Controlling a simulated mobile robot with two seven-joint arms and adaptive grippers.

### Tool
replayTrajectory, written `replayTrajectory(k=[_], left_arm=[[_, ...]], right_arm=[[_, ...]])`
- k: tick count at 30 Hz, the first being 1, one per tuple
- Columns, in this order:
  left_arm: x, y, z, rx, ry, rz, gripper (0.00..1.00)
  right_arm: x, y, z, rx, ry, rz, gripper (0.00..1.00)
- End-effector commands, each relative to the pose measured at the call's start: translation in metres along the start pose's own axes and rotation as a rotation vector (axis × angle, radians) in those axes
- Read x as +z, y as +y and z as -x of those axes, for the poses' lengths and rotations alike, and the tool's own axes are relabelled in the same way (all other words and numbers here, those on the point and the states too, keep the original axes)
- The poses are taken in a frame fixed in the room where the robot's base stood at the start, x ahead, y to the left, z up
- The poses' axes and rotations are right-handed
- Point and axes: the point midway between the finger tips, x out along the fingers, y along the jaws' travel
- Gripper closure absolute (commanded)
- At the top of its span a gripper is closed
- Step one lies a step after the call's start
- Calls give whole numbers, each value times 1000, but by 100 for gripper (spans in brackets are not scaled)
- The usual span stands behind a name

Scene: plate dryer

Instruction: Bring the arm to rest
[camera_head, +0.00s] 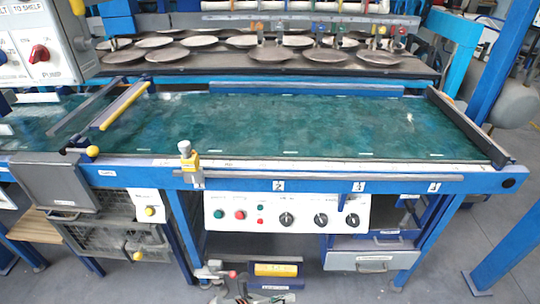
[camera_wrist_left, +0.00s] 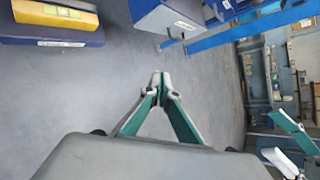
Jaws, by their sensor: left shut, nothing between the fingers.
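My left gripper (camera_head: 240,284) is low in the head view, in front of the bench and below its edge; only part of it shows at the bottom of the picture. In the left wrist view my left gripper (camera_wrist_left: 160,82) has its two teal-and-grey fingers meeting at the tips, shut and empty, over bare grey floor. Teal and white parts (camera_wrist_left: 292,130) at the right edge of the left wrist view look like my right gripper, cut off by the frame; I cannot tell whether it is open.
A blue bench with a green glass top (camera_head: 290,125) stands ahead, with a control panel (camera_head: 265,212) below its front edge. A yellow and blue box (camera_head: 276,270) is near the left gripper. A grey drawer (camera_head: 372,256) is at right. Grey floor is clear around the fingers.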

Motion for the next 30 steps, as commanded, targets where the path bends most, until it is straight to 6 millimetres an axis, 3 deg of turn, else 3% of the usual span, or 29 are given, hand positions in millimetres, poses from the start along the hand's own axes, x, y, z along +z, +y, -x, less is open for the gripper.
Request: replayTrajectory(k=[1,3,6,9,14,21,27,30], left_arm=[[5,-26,8,-29,-57,142,100],[10,-49,19,-62,-130,355,100],[20,-69,41,-99,-229,658,100],[27,-75,70,-126,-324,957,100],[30,-64,129,-158,-474,1419,100],[6,-28,237,-196,-701,2045,100],[-23,-8,314,-228,-847,2393,100],[-32,-5,335,-239,-885,2480,100]], right_arm=[[-6,1,3,1,5,-2,41],[-8,-1,6,-2,4,-8,41],[-10,-3,10,-5,3,-19,41],[-15,-4,13,-5,6,-29,41],[-22,-3,16,-5,6,-38,41],[-24,-3,24,-9,-7,-47,41],[-17,-7,31,-17,-26,-58,41],[-16,-7,32,-18,-29,-59,41]])
